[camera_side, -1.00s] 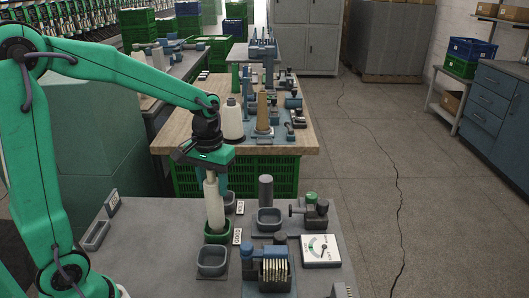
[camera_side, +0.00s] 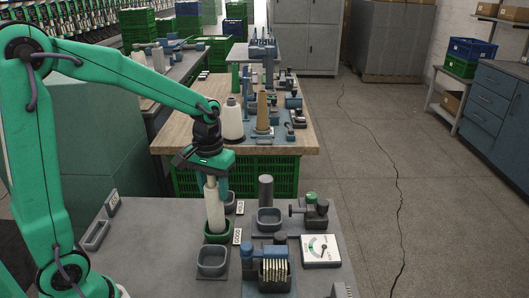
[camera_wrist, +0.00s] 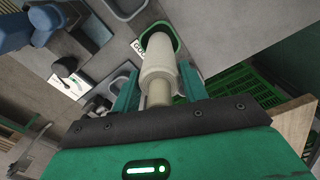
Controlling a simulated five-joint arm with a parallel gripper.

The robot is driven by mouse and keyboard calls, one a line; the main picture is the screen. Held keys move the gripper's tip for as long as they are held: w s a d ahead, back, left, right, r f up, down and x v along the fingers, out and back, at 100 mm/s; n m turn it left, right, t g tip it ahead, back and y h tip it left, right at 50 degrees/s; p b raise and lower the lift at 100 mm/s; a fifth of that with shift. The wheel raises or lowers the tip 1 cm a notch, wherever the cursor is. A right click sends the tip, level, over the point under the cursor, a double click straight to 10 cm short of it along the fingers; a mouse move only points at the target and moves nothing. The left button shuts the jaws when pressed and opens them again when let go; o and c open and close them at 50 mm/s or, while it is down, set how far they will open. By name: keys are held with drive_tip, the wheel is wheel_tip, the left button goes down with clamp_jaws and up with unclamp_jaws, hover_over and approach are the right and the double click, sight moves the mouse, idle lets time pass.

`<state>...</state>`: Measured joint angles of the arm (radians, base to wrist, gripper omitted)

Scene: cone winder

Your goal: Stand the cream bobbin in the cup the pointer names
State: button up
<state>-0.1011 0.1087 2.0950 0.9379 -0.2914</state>
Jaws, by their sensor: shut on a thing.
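The cream bobbin (camera_side: 214,208) is upright in the side view, its lower end inside the green cup (camera_side: 217,238). My gripper (camera_side: 211,178) is shut on its top, straight above the cup. In the wrist view the bobbin (camera_wrist: 160,62) runs between my two fingers toward the green cup (camera_wrist: 151,32). Whether its foot rests on the cup floor is hidden. The white pointer dial (camera_side: 320,250) lies to the right; its dark needle is too small to read surely.
A grey cup (camera_side: 211,262) stands in front of the green one, another (camera_side: 269,220) to its right, and a third (camera_side: 230,206) behind. A blue-and-dark fixture (camera_side: 268,266) stands at the front. A grey post (camera_side: 265,190) rises behind. Small label plates stand beside the cups.

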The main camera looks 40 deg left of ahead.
drive_tip(key=shift+f, duration=0.5)
idle(0.3)
drive_tip(key=o, duration=1.1)
drive_tip(key=shift+r, duration=0.1)
drive_tip(key=shift+r, duration=3.85)
